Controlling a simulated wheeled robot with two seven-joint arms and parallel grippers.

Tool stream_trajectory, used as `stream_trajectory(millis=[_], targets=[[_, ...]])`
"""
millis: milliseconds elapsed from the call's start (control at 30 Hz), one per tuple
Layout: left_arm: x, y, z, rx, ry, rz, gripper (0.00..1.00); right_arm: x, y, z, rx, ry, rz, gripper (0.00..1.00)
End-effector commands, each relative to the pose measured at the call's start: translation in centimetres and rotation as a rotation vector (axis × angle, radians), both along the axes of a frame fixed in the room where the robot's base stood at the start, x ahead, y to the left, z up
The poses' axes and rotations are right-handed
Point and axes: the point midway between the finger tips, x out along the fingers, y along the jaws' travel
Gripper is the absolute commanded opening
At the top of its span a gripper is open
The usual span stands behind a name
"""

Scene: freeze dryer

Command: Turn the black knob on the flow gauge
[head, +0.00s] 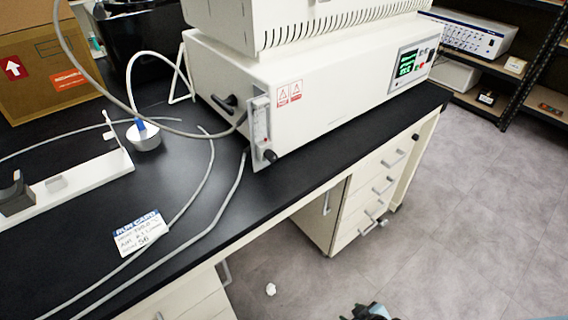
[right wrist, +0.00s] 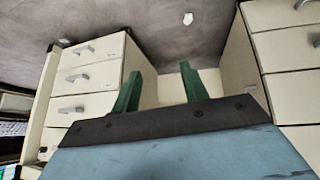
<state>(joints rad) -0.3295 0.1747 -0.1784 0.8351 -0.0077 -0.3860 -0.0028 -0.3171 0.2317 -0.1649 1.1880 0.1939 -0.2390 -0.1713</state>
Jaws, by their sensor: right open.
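The flow gauge (head: 260,128) is a narrow upright panel on the front left corner of the white machine (head: 330,100) in the head view. The small black knob (head: 270,156) sits at its lower end, close above the bench's front edge. My right gripper (right wrist: 158,80) shows in the right wrist view as two green fingers spread apart with nothing between them. It faces the drawers and floor below the bench, away from the knob. In the head view only a small dark part of my right arm shows at the bottom edge. My left gripper is not in view.
The black bench (head: 190,190) carries grey hoses, a label card (head: 140,233), a white stand and a cardboard box (head: 45,75). Drawers (head: 375,190) with protruding handles stand under the bench. The floor (head: 450,230) in front is mostly clear. Shelves (head: 485,70) stand at the back right.

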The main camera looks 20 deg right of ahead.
Motion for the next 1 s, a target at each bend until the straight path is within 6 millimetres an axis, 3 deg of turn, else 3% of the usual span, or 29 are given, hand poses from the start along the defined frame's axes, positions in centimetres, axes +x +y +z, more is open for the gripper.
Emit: stream_trajectory(millis=[33, 100, 200, 333, 400, 500, 600, 700, 867, 1000], targets=[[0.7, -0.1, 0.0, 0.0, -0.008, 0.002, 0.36, 3.0, 0.6, 2.7, 0.02, -0.092, 0.014, 0.44], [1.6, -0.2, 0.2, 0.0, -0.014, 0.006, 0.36, 6.6, 1.5, 7.0, 0.047, -0.214, 0.037, 0.44], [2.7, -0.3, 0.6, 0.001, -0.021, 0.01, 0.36, 10.9, 3.0, 14.0, 0.086, -0.39, 0.077, 0.44], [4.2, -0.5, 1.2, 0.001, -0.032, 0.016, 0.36, 14.1, 5.0, 23.4, 0.133, -0.604, 0.135, 0.44], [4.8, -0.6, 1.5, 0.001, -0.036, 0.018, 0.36, 14.7, 6.0, 28.1, 0.155, -0.704, 0.168, 0.44], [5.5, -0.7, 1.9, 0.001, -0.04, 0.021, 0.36, 14.9, 7.3, 33.5, 0.182, -0.817, 0.204, 0.44], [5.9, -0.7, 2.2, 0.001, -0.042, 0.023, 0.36, 14.7, 8.1, 37.1, 0.2, -0.893, 0.231, 0.44], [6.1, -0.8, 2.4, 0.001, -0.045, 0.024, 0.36, 14.4, 8.5, 39.0, 0.208, -0.933, 0.245, 0.44], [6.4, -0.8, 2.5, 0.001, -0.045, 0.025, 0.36, 15.3, 8.9, 39.8, 0.214, -0.949, 0.248, 0.44], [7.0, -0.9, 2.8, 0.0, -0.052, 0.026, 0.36, 17.3, 9.7, 39.8, 0.215, -0.95, 0.248, 0.44]])
